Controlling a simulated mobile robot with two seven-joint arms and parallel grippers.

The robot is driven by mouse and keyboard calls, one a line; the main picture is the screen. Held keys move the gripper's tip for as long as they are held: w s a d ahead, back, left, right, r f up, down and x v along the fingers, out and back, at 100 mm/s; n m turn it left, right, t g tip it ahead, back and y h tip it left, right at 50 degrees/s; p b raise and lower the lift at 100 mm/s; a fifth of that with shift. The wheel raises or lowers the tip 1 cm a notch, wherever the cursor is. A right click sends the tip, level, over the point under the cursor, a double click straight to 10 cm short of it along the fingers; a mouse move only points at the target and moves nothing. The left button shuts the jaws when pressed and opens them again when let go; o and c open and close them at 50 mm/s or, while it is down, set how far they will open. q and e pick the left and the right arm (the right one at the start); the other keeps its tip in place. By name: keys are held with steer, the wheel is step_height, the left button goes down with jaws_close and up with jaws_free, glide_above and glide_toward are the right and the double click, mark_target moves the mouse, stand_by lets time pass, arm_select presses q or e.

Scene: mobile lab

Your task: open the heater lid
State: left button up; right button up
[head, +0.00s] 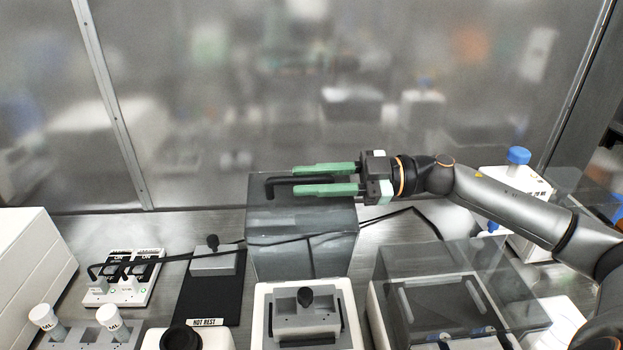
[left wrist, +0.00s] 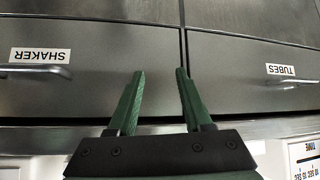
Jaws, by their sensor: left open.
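The heater appears to be the grey box (head: 300,258) at the middle of the bench in the head view. Its lid (head: 300,218) lies down on top and carries a black bar handle (head: 268,186) near its far edge. My right gripper (head: 295,180) reaches in from the right, its two green fingers apart, one on each side of the handle in the picture. I cannot tell whether they touch it. My left gripper (left wrist: 156,75) shows only in the left wrist view, open and empty, facing drawer fronts.
A clear-covered device (head: 440,290) stands at the front right, beside a white device (head: 305,335) with a black knob. Drawers marked SHAKER (left wrist: 60,95) and TUBES (left wrist: 250,100) are closed.

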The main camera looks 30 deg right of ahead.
steer(key=shift+o, duration=1.4)
steer(key=shift+d+f, duration=0.1)
steer(key=shift+b+v, duration=0.55)
steer(key=shift+v, duration=1.75)
steer(key=p+v, duration=0.3)
steer(key=v, duration=0.5)
